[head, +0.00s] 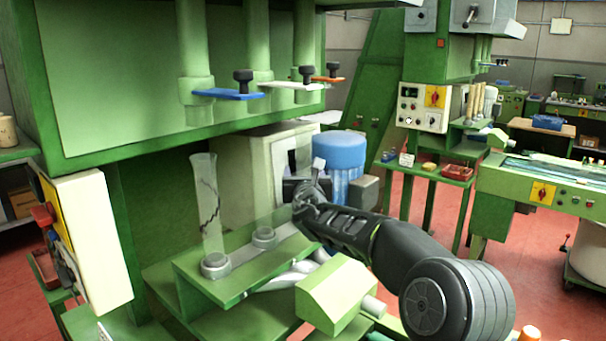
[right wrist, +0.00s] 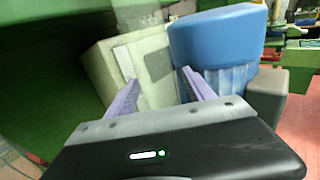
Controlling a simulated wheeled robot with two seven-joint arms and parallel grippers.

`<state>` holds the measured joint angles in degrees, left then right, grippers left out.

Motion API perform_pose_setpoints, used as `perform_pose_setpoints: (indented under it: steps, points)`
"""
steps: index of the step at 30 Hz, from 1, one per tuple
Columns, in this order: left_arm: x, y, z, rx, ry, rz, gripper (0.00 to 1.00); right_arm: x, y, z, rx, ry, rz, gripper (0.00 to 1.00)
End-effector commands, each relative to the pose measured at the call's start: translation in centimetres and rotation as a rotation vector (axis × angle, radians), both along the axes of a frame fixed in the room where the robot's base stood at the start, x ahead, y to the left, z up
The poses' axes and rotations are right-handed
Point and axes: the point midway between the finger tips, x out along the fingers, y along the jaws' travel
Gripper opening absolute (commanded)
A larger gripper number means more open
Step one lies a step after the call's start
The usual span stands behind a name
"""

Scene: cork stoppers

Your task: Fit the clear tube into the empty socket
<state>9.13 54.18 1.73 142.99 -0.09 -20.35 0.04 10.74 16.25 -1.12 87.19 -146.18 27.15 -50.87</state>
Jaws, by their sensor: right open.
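A clear tube with a dark jagged crack (head: 207,205) stands upright in the front left socket (head: 215,265) of the green stand. A second grey socket ring (head: 263,238) sits behind it to the right. Faint see-through edges show above and behind this ring, against the pale box; I cannot tell whether they are another clear tube or which socket they belong to. My right gripper (head: 316,180) is at the right of the stand, above its level. Its purple fingers are apart in the right wrist view (right wrist: 160,80), with no clear grip on anything. My left gripper is not in view.
Green plungers with blue (head: 228,94), white (head: 290,86) and orange tabs hang above the stand. A blue ribbed drum (head: 340,155) and a pale box (head: 240,165) stand behind. A green block (head: 335,295) is at the front right.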

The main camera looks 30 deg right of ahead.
Motion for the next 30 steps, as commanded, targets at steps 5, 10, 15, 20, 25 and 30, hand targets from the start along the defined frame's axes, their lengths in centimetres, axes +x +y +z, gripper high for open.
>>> perform_pose_setpoints:
  steps: [5,10,15,20,25,30]
  points:
    - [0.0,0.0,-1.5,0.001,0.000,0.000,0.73,-2.7,1.4,-0.2,0.002,-0.003,0.001,0.62]
    - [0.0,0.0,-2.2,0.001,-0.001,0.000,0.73,-5.0,2.7,-0.2,0.001,-0.003,0.001,0.62]
    - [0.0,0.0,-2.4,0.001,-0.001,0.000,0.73,-6.0,3.2,-0.1,0.000,-0.001,0.000,0.62]
    - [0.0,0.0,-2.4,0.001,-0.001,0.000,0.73,-6.0,3.3,-0.1,0.001,0.000,0.000,0.62]
    - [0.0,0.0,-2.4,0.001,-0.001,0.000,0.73,-6.0,3.2,-0.1,0.001,0.000,0.000,0.62]
    - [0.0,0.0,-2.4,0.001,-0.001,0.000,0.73,-6.0,3.2,-0.1,0.001,0.000,0.000,0.62]
